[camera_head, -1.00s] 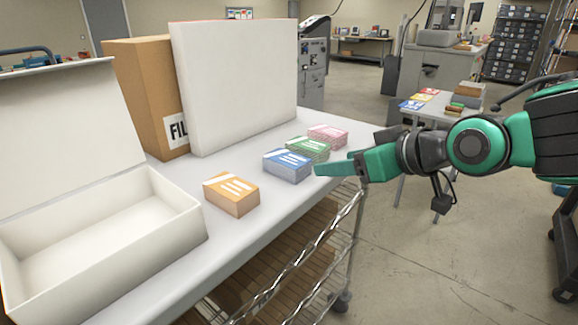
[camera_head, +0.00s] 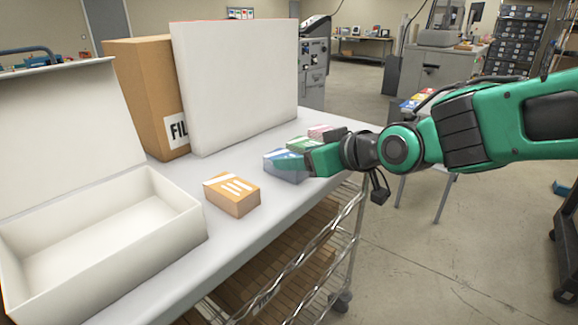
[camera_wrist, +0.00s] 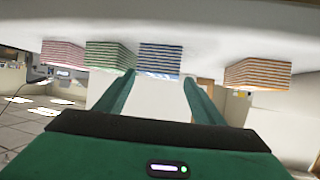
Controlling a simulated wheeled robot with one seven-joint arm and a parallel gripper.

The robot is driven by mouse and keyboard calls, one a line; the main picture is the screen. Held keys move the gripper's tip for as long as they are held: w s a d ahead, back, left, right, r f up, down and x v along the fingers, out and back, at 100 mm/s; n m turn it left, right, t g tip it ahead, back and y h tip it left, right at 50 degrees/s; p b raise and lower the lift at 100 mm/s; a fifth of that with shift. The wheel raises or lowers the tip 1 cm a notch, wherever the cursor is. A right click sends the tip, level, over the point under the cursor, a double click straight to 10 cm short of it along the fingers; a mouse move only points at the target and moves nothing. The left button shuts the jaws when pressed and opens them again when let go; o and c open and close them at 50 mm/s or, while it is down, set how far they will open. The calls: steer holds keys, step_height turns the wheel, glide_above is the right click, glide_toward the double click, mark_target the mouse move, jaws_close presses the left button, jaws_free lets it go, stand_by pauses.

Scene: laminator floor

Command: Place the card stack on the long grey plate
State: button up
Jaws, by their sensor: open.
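Card stacks stand on the pale grey cart top (camera_head: 245,225): an orange one (camera_head: 232,194) in front, then a blue one (camera_head: 284,164), a green one (camera_head: 303,144) and a pink one (camera_head: 322,131) farther back. My gripper (camera_head: 290,165) is open at the blue stack and hides part of it. In the wrist view, which looks upside down, the blue stack (camera_wrist: 160,57) shows between the two spread finger tips (camera_wrist: 157,80). It is not gripped, and contact cannot be told. I cannot make out a separate long grey plate.
An open white box (camera_head: 105,235) stands at the left of the cart. A brown file box (camera_head: 145,100) and a large white box (camera_head: 235,85) stand behind the stacks. Another table with coloured stacks (camera_head: 415,103) is partly hidden behind my arm.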

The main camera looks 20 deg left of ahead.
steer(key=shift+x, duration=1.4)
steer(key=c, duration=1.2)
